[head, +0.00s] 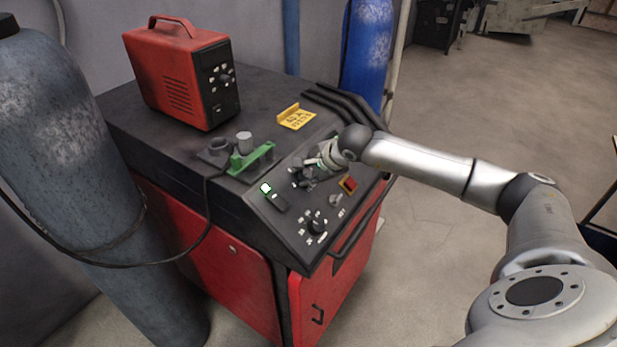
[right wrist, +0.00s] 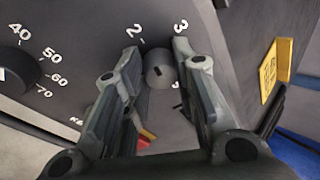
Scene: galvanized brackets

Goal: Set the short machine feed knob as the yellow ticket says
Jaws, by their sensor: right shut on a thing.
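The machine (head: 275,235) has a dark sloped panel on a red cabinet. My right gripper (head: 308,174) is over the upper part of this panel and hides what it holds in the head view. In the right wrist view, its fingers (right wrist: 155,100) are shut on a small grey knob (right wrist: 160,66), with the numbers 2 and 3 beside it. The knob has a dark mark; its exact setting is unclear. The yellow ticket (head: 296,118) stands on the machine top; its top line looks like 60 A, and the rest is too small to read. My left gripper is out of view.
A larger dial (head: 316,227), also in the right wrist view (right wrist: 15,72), is marked 40 to 70. A red switch (head: 348,184) sits near the gripper. A red unit (head: 180,75) and a green clamp (head: 252,157) are on top. Gas cylinders (head: 75,160) stand left and behind.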

